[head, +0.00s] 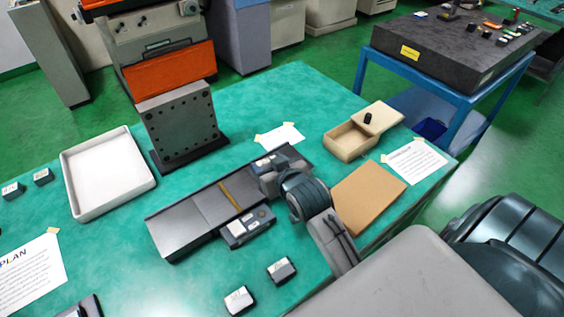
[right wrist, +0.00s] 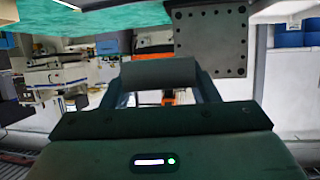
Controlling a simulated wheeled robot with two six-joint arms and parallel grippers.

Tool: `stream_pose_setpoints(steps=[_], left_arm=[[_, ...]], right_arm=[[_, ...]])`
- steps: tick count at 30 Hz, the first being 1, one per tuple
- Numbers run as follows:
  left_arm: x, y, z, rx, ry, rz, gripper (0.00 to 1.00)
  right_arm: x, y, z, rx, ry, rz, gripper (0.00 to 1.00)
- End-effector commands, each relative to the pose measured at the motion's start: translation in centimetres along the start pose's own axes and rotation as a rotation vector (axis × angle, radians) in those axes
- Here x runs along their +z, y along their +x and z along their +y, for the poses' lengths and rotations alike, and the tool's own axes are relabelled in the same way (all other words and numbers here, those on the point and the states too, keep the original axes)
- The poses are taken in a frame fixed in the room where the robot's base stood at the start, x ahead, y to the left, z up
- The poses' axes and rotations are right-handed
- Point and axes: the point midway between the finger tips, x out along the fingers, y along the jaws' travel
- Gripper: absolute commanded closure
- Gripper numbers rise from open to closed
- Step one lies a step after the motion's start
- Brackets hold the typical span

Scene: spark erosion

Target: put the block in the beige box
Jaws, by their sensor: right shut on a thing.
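In the right wrist view a dark grey block (right wrist: 160,73) sits between the two fingers of my right gripper (right wrist: 160,90), which is shut on it. In the head view my right gripper (head: 268,168) is over the right part of a long grey metal slab; the block is hard to tell from the fingers there. The beige box (head: 344,145) stands to the right of and beyond the gripper, apart from it. Its left part is open, and a beige lid (head: 383,115) with a black knob covers its right part. My left gripper is not in view.
The grey slab (head: 185,222) with a brass strip lies mid-table, a small grey device (head: 247,229) in front. A drilled upright plate (head: 182,125) and white tray (head: 106,172) stand left. Several small labelled blocks lie around. A brown mat (head: 368,193) lies before the box.

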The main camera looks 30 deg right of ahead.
Motion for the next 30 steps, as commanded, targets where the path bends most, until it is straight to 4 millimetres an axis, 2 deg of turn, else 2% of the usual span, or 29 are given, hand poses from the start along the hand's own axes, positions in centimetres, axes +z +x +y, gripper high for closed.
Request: stream_pose_setpoints(steps=[1,6,15,23,30], left_arm=[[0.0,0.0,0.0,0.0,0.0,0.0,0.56],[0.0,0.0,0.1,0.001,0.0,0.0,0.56],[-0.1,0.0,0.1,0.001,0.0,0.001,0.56],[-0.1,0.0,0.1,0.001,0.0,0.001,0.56],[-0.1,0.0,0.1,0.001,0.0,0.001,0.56]], right_arm=[[0.9,-0.3,1.2,0.006,-0.01,-0.001,0.86],[3.4,-1.4,4.3,0.002,-0.011,-0.001,0.86],[6.7,-3.7,8.2,-0.061,-0.032,-0.003,0.86],[8.2,-5.0,9.4,-0.119,-0.051,0.0,0.86],[8.3,-5.2,9.6,-0.131,-0.052,0.003,0.86]])
